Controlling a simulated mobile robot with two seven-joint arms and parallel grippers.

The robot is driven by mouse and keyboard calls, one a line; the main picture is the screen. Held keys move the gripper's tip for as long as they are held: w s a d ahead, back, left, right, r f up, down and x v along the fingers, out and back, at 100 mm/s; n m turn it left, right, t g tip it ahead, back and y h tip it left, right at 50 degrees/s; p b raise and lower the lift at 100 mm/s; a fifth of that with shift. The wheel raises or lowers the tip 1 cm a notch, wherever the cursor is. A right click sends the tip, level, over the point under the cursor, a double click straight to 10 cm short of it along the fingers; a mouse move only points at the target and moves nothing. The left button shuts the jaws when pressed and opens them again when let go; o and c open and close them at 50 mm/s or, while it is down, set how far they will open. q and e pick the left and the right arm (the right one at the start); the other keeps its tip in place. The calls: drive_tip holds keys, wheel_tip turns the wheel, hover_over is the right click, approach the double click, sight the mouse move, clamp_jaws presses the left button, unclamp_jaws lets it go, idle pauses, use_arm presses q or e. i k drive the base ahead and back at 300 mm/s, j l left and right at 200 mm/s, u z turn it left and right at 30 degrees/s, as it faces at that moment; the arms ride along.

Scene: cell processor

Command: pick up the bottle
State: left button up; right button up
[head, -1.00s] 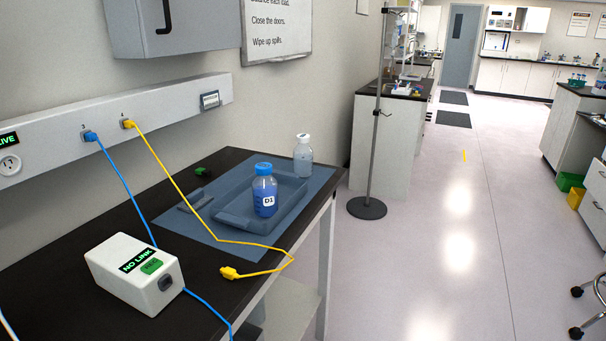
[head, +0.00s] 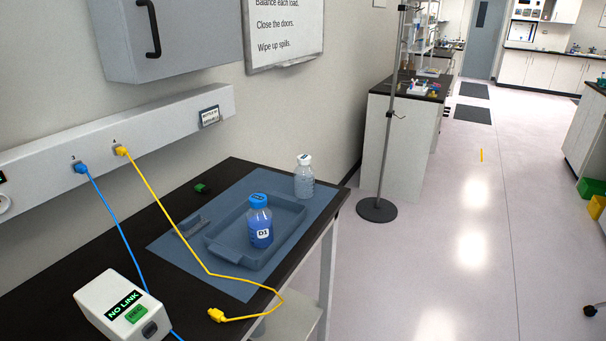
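A bottle with a blue cap, blue liquid and a white "D1" label (head: 260,222) stands upright in a grey-blue tray (head: 292,212) on the bench. A second bottle (head: 304,178), clear with a white cap, stands upright behind the tray, near the bench's far right corner. Neither gripper shows in the head view.
The tray rests on a blue mat (head: 170,247) on the black bench (head: 60,270). A yellow cable (head: 178,222) runs across the mat left of the tray to a loose plug. A white "NO LINK" box (head: 122,305) sits at the front. A stand pole (head: 388,130) rises beyond the bench.

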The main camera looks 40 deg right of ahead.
sight(304, 174)
drive_tip(key=i+l+u, duration=0.2)
drive_tip(key=l+u, duration=0.15)
drive_tip(key=l, duration=1)
drive_tip(key=l+u, duration=0.35)
drive_tip(key=l, duration=1.05)
drive_tip(key=i, duration=0.05)
